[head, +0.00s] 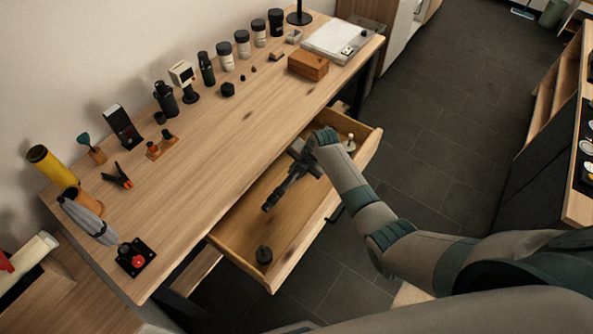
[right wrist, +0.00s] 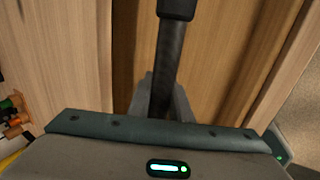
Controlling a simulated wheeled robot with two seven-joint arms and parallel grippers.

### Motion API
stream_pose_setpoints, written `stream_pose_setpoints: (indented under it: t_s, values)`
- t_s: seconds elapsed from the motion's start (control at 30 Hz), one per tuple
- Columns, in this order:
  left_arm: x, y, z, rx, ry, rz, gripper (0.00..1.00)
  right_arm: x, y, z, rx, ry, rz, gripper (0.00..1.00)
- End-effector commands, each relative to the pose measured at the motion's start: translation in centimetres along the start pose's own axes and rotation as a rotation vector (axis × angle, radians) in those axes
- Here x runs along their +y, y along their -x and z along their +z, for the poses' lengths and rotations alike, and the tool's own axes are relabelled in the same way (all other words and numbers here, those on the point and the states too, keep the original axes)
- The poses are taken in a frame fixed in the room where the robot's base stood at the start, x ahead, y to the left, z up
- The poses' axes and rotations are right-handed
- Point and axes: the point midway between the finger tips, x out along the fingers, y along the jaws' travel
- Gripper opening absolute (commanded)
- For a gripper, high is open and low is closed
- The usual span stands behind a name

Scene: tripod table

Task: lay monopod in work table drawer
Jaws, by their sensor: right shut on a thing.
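The work table (head: 225,140) has its drawer (head: 225,238) pulled open. A dark monopod (head: 285,188) is over the drawer in the head view, slanting down to the left. My right gripper (head: 305,158) is shut on the monopod near its upper end. In the right wrist view the monopod (right wrist: 170,60) stands between the gripper's fingers (right wrist: 165,100), with the drawer's wooden floor (right wrist: 215,70) behind it. I cannot tell whether the monopod touches the drawer floor. My left gripper is not in view.
A small dark round object (head: 264,255) sits in the drawer's near end, and a small light-topped item (head: 349,143) at its far end. Several bottles, jars and tools line the tabletop's wall side. A wooden box (head: 308,65) stands toward the far end. The drawer's middle is otherwise clear.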

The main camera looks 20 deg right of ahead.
Motion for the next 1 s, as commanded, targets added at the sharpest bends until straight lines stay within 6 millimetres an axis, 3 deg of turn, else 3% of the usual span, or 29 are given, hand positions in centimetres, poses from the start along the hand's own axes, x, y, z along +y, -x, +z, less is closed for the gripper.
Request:
stream_pose_setpoints:
  t_s: [0.7, 1.0]
  values:
    - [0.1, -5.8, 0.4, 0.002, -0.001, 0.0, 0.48, -2.2, -5.8, -0.1, 0.0, -0.001, 0.002, 0.0]
    - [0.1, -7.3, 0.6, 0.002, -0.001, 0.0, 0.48, -2.9, -7.3, -0.1, -0.001, 0.0, 0.002, 0.0]
